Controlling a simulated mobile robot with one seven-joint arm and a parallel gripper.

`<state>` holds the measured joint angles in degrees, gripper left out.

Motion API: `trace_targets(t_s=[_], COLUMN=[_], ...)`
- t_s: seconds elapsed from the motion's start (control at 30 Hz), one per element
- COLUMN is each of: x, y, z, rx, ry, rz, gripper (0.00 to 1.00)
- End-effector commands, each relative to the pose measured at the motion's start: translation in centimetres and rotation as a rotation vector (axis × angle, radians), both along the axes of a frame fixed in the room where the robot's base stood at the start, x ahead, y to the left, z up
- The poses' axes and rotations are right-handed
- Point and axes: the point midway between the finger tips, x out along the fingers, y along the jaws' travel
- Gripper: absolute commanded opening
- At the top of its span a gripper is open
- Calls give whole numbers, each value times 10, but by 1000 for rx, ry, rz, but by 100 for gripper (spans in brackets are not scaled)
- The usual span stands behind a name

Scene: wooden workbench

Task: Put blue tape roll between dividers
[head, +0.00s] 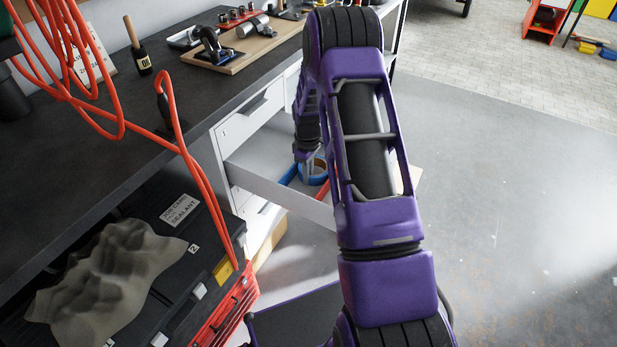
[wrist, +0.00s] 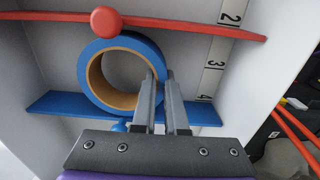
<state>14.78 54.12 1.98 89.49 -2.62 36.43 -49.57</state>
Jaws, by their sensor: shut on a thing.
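The blue tape roll (wrist: 84,78), a blue ring with a tan core, shows in the wrist view over the drawer. My gripper (wrist: 161,76) is shut on the right side of its ring, one finger inside the hole and one outside. The red divider (wrist: 200,28) with a round knob runs along the roll's upper edge. The blue divider (wrist: 55,104) runs below, and the roll's lower part covers some of it. I cannot tell whether the roll rests on the drawer floor. In the head view the roll (head: 313,180) shows small, partly hidden by my arm.
The open white drawer (head: 262,172) juts from the bench (head: 120,150). A numbered strip (wrist: 208,82) runs along the drawer floor. A red hose (head: 180,140) hangs left of the drawer, above a black toolbox (head: 175,250). Grey floor on the right is clear.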

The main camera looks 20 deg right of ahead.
Motion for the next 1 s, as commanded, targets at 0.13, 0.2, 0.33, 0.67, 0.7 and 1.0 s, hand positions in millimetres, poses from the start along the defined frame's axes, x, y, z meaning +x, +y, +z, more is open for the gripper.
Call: trace_targets(t_s=[0.13, 0.2, 0.33, 0.67, 0.7, 1.0], x=[1, 1, 1, 1, 1, 1], y=[-3, -3, -3, -3, -3, -3], z=[-11, -11, -11, -18, -18, -18], rx=[-2, -1, -2, -1, -1, -1], ry=[-1, -2, -1, -1, -1, -1], rz=[-2, -2, -2, -2, -2, -2], gripper=[0, 0, 0, 23, 30, 40])
